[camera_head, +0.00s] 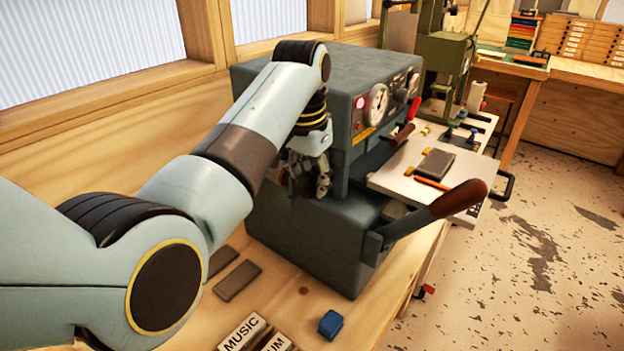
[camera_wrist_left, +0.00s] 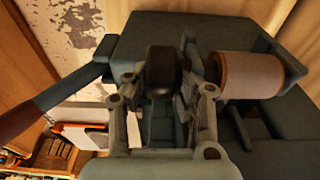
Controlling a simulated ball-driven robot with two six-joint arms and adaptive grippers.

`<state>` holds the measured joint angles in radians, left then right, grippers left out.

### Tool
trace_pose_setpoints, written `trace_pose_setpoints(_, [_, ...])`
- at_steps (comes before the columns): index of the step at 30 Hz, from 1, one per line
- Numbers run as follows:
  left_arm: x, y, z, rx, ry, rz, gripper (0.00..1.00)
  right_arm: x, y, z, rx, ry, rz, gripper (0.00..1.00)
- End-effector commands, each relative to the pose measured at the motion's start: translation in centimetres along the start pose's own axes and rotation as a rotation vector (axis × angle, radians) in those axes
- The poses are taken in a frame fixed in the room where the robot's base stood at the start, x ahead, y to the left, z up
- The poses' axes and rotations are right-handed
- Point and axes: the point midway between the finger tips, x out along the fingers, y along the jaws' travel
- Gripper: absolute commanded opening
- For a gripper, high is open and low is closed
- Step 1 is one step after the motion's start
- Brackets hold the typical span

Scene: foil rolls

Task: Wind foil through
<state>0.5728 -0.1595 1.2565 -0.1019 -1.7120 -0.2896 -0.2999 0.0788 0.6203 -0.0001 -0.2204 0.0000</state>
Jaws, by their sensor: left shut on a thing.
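The grey-green foil machine (camera_head: 262,215) stands on the wooden bench, with a red lamp and dials on its front. My left gripper (camera_head: 312,172) is at the machine's left side. In the left wrist view, my left gripper (camera_wrist_left: 163,88) is shut on a dark rounded knob (camera_wrist_left: 163,68). A tan-copper foil roll (camera_wrist_left: 252,75) sits to the right of the fingers, apart from them. The roll and the knob are hidden behind my arm in the head view. The foil's path through the machine cannot be made out. My right gripper is not in view.
A lever with a brown handle (camera_head: 459,199) sticks out from the machine's front, beside a pale plate (camera_head: 395,182) bearing a grey block (camera_head: 437,163). A blue block (camera_head: 331,324), dark bars (camera_head: 237,281) and a MUSIC label block (camera_head: 243,334) lie on the near bench.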

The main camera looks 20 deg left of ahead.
Motion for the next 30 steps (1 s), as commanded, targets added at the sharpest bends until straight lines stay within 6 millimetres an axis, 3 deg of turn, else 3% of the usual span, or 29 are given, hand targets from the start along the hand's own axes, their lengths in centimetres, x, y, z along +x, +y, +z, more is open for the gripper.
trace_pose_setpoints(11, [0.27,0.05,0.01,0.0,-0.149,0.001,0.0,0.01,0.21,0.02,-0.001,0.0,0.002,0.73])
trace_pose_setpoints(26, [0.35,0.07,0.07,0.0,-0.169,0.002,0.0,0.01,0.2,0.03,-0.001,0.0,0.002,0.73])
trace_pose_setpoints(27, [0.36,0.07,0.07,0.0,-0.169,0.002,0.25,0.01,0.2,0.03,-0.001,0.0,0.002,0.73])
trace_pose_setpoints(30, [0.36,0.06,0.07,0.0,-0.169,0.002,0.38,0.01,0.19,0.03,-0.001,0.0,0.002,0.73])
